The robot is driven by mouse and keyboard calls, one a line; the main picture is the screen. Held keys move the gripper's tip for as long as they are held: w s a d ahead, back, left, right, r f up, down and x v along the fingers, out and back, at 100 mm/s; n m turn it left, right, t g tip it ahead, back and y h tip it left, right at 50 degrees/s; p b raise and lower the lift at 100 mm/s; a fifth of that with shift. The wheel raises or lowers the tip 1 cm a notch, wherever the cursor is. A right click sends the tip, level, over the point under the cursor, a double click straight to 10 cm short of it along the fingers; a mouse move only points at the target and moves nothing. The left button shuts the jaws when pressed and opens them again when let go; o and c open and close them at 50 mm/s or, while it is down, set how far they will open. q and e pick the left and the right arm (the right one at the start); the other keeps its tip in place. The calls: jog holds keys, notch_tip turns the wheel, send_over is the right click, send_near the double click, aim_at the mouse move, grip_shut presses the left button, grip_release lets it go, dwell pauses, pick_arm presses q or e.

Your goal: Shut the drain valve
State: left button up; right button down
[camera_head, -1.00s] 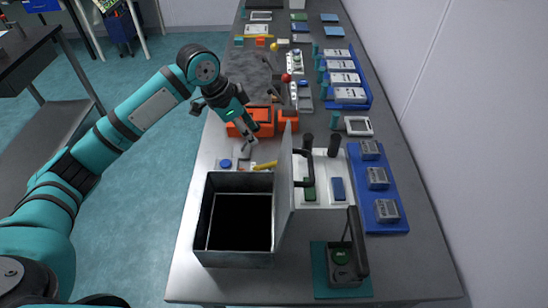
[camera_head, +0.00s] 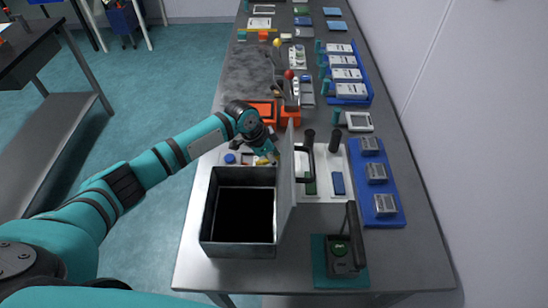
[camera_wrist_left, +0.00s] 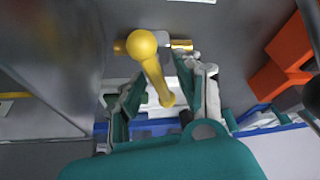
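The drain valve has a yellow lever with a round knob, and in the left wrist view this lever (camera_wrist_left: 154,72) rises toward the camera from a brass body (camera_wrist_left: 181,44). My left gripper (camera_wrist_left: 160,88) is open, its two fingers on either side of the lever with gaps visible. In the head view the gripper (camera_head: 270,157) is low behind the open metal box, beside a yellow piece (camera_head: 262,162) that shows only partly. The gripper and the box lid hide most of the valve there. My right gripper is in neither view.
The open metal box (camera_head: 209,212) stands close in front, its upright lid (camera_head: 287,180) just right of the gripper. An orange device (camera_head: 290,115) is behind. A blue knob (camera_head: 230,158) is to the left. A blue tray (camera_head: 385,213) lies to the right.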

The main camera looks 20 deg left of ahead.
pick_arm(q)
jog(key=shift+c, duration=0.4)
grip_shut()
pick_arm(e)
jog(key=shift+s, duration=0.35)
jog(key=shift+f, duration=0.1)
pick_arm(q)
jog(key=shift+f+m+b, duration=0.15)
jog(key=shift+m+b, duration=0.15)
jog(key=shift+f+m+g+h+b, duration=0.1)
jog(key=shift+m+g+h+b, duration=0.25)
jog(key=shift+m+b, duration=0.55)
jog(key=shift+s+r+m+g, duration=0.1)
jog(key=shift+r+m+g, duration=0.2)
jog(key=shift+m, duration=0.6)
jog(key=shift+f, duration=0.1)
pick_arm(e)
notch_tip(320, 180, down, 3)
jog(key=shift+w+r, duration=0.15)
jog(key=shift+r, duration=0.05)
